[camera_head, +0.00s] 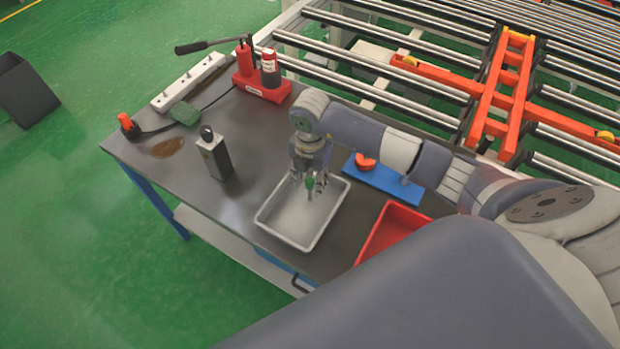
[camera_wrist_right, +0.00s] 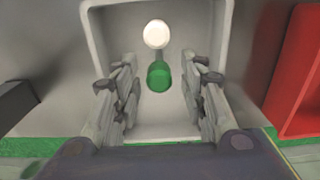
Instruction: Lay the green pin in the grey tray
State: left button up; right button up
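The green pin shows in the right wrist view (camera_wrist_right: 158,76) as a green head with a grey shaft and a pale round end. In the head view its green part (camera_head: 310,182) sits between the fingers of my right gripper (camera_head: 310,179), above the far part of the grey tray (camera_head: 262,217). In the wrist view my right gripper (camera_wrist_right: 158,95) is open, with a gap on each side of the pin. The pin lies over the tray's floor (camera_wrist_right: 120,35); whether it touches the floor is unclear. My left gripper is not in view.
A red tray (camera_head: 379,232) stands right of the grey tray. A blue board (camera_head: 400,189) with a red piece lies behind it. A grey box-like block (camera_head: 215,157) stands to the left. A red jack-like device (camera_head: 262,85) and a power strip (camera_head: 190,83) are farther back.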

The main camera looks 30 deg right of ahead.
notch_tip(320, 180, up, 12)
jog(key=b, duration=0.3)
